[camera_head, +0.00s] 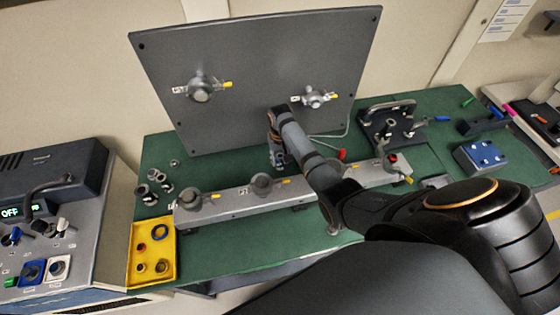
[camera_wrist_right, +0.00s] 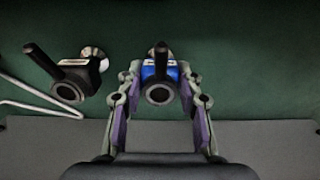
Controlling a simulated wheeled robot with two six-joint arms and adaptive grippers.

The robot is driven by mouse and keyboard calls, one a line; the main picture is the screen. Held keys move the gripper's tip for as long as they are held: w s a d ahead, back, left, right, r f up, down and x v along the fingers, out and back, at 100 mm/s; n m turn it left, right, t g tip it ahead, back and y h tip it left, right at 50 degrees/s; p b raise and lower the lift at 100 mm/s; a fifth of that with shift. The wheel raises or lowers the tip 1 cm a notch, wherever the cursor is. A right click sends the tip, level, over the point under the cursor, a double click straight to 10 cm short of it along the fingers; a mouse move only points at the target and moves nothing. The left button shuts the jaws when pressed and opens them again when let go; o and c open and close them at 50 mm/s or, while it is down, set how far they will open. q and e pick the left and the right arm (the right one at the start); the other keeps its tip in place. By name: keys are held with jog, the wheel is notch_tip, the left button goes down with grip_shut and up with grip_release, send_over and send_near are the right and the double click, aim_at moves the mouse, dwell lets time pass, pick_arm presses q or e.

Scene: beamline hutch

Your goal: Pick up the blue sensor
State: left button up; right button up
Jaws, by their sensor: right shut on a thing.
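The blue sensor (camera_wrist_right: 158,74) shows in the right wrist view as a short body with a round dark open end, a white label and a black stem. My right gripper (camera_wrist_right: 158,88) is shut on its blue body, with one finger on each side. In the head view my right gripper (camera_head: 277,154) is low in front of the large grey panel, over the green bench. My own arm and gripper hide the blue sensor there. I cannot tell whether it touches the bench. My left gripper is not in view.
A black sensor (camera_wrist_right: 72,78) lies left of the held one in the wrist view, near a bent white rod. The upright grey panel (camera_head: 270,85) stands behind the gripper. A long grey rail (camera_head: 235,203) runs in front. A yellow tray (camera_head: 151,281) is at left.

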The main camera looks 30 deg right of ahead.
grip_shut()
jog(key=shift+r, duration=0.1)
notch_tip(320, 180, up, 9)
jog(key=b, duration=0.2)
jog(key=shift+b, duration=0.3)
jog(key=shift+r, duration=0.4)
jog(key=shift+d, duration=0.15)
